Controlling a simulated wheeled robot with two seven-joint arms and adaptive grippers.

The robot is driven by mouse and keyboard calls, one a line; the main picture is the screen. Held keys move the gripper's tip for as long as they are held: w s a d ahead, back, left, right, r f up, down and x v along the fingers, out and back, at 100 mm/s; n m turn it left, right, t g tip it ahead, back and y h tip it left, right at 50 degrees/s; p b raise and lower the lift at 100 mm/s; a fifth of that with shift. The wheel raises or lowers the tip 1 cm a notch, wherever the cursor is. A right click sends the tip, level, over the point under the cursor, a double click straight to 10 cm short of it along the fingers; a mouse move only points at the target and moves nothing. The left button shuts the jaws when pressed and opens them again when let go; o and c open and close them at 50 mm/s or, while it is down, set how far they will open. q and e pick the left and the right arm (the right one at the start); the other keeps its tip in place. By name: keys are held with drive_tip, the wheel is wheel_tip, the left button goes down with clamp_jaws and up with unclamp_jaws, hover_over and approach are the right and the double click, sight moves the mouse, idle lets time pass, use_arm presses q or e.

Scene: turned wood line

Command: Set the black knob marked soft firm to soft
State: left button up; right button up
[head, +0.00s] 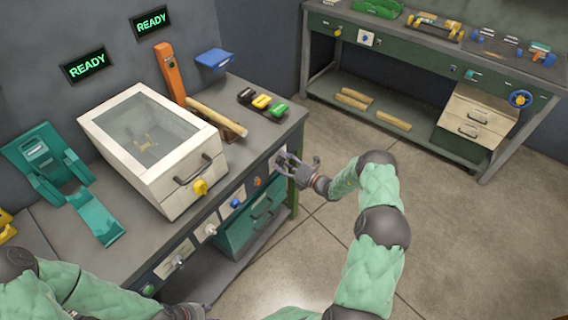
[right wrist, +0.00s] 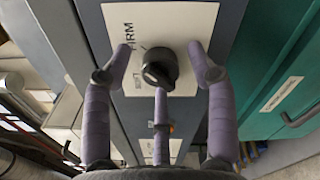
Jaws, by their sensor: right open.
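The black knob (right wrist: 157,68) sits on a white plate (right wrist: 180,20) in the right wrist view. The word FIRM is printed on the plate left of the knob, and a smaller label lower left is partly covered by a finger. Which mark the knob points at is not clear. My right gripper (right wrist: 160,58) is open, with its fingers spread around the knob and apparently apart from it. In the head view the right gripper (head: 297,167) is at the bench front's right end, by the white plate (head: 279,158), and the knob is hard to make out there.
The bench front carries other controls: a blue one (head: 236,203), a white knob (head: 210,229) and a switch plate (head: 176,260). A teal drawer (head: 250,226) is below. A lidded white box (head: 153,150) stands on top. The floor to the right is clear.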

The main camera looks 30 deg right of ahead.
drive_tip(key=c, duration=1.1)
drive_tip(key=shift+c, duration=0.2)
drive_tip(key=n+b, duration=0.1)
drive_tip(key=n, duration=0.3)
drive_tip(key=n+b, duration=0.1)
drive_tip(key=n, duration=0.4)
drive_tip(key=n+b, duration=0.1)
drive_tip(key=n, duration=0.3)
drive_tip(key=shift+n, duration=0.3)
drive_tip(key=shift+r+n+b, duration=0.1)
drive_tip(key=shift+n+b, duration=0.8)
drive_tip(key=shift+n, duration=1.2)
